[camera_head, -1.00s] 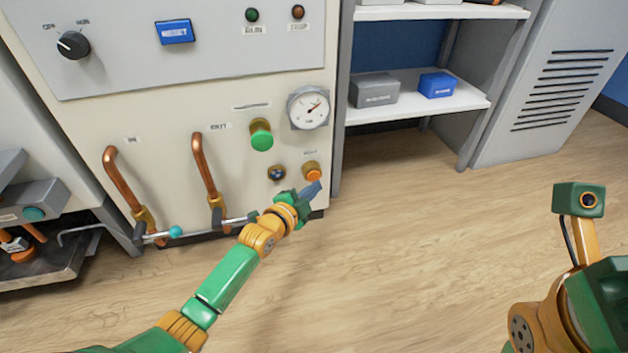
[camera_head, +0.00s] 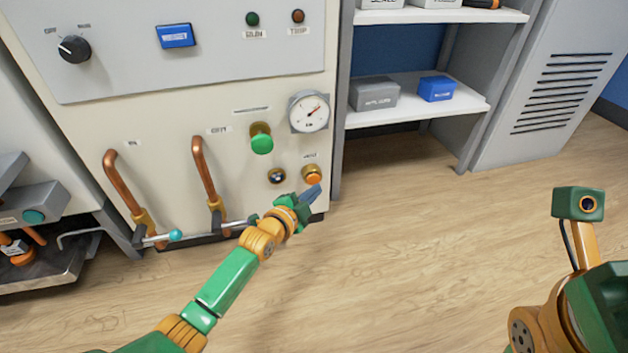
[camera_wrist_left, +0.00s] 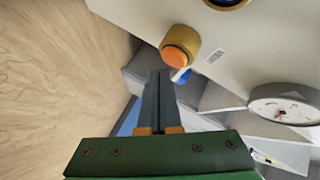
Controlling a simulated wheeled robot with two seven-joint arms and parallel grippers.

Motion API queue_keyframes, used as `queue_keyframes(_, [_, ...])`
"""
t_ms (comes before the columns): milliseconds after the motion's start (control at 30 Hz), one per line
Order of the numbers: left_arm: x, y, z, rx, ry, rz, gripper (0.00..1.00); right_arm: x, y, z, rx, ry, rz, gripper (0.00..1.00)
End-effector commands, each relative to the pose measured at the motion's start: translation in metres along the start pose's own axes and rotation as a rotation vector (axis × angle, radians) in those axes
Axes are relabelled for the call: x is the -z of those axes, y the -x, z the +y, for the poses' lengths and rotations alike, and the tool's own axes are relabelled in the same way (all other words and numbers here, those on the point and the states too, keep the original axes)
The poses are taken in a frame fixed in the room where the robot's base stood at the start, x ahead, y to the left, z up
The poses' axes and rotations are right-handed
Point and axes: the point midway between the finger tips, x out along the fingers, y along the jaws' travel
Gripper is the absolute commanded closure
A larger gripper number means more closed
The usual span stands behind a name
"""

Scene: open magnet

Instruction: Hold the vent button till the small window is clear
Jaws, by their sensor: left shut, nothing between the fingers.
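The vent button (camera_head: 313,176) is an orange cap in a yellow collar, low on the cream machine front. It also shows in the left wrist view (camera_wrist_left: 180,46), standing out from the panel. The small round window (camera_head: 276,176) with a brass rim is just left of it and looks dark; what is inside is too small to tell. Its rim is cut by the top edge of the left wrist view (camera_wrist_left: 228,3). My left gripper (camera_head: 312,193) is shut and empty, its tips close to the button; contact cannot be made out.
A round gauge (camera_head: 309,111) and a green knob (camera_head: 261,139) sit above the button. Shelves (camera_head: 420,98) stand to the right. The floor is open.

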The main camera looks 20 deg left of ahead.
Motion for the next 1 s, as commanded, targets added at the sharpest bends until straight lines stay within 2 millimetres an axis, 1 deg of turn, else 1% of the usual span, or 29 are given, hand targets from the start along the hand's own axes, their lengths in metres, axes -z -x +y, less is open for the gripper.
queue_keyframes(800, [-0.0001, -0.0001, 0.0, 0.0, 0.0, 0.0, 1.0, -0.0006, 0.0005, 0.0002, -0.001, 0.001, -0.003, 1.0])
queue_keyframes(1000, [-0.0033, -0.0042, -0.0024, 0.001, -0.002, 0.0, 1.0, 0.0001, 0.0051, -0.0004, -0.001, 0.001, -0.003, 1.0])
